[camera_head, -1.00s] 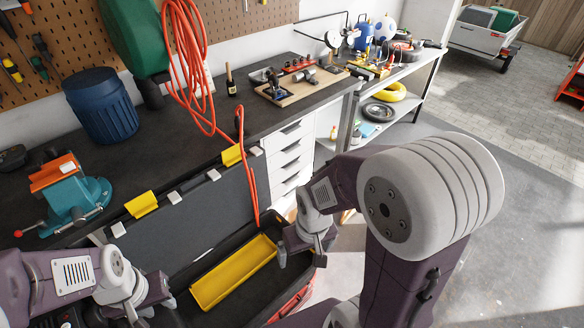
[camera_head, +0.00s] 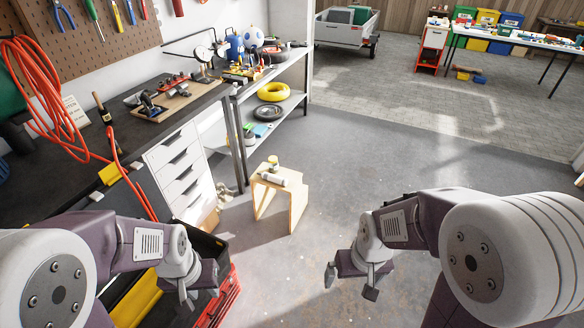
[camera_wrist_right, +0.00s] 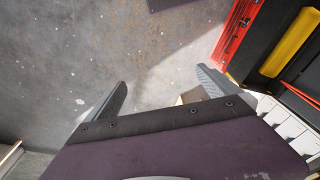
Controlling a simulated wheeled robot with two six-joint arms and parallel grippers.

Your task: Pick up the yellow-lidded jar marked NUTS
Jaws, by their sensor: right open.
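A small jar with a yellowish lid (camera_head: 273,161) stands on a light wooden stool (camera_head: 290,203) in the head view. It is too small for any marking to be read. A pale cylinder (camera_head: 274,179) lies on the stool in front of it. My right gripper (camera_head: 350,283) is open and empty over the floor, nearer to me than the stool and to its right.
The black and red toolbox (camera_head: 227,296) with a yellow tray (camera_head: 138,302) is at lower left. The workbench with white drawers (camera_head: 178,165) and a metal shelf (camera_head: 267,128) stand left of and behind the stool. The grey floor (camera_head: 400,140) is clear to the right.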

